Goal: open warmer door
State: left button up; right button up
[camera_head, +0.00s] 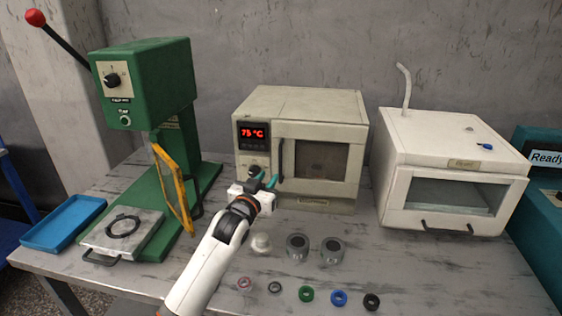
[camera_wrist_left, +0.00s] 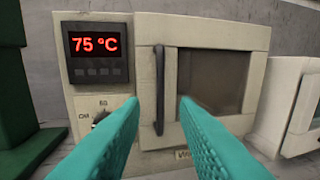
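The warmer (camera_head: 302,110) is a beige box at the middle back of the table, with a red 75 °C display. Its door (camera_head: 318,166) with a dark window is shut. The black vertical door handle (camera_head: 281,160) is on the door's left edge; it also shows in the left wrist view (camera_wrist_left: 159,90). My left gripper (camera_head: 264,180) is just in front of the warmer near the handle. In the left wrist view its teal fingers (camera_wrist_left: 159,105) are apart, with the handle seen between them and nothing held. Contact with the handle is not visible. My right gripper is not in view.
A green press (camera_head: 147,84) with a yellow-framed guard (camera_head: 172,190) stands at left, beside a blue tray (camera_head: 63,222). A white box with a glass front (camera_head: 450,165) stands at right. Grey cups (camera_head: 298,247) and several coloured rings (camera_head: 306,294) lie in front.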

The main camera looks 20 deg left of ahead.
aim_at(280, 164)
pick_arm(q)
jog(key=w, duration=1)
jog(key=shift+a+f, duration=0.1)
jog(key=shift+a, duration=0.05)
grip_shut()
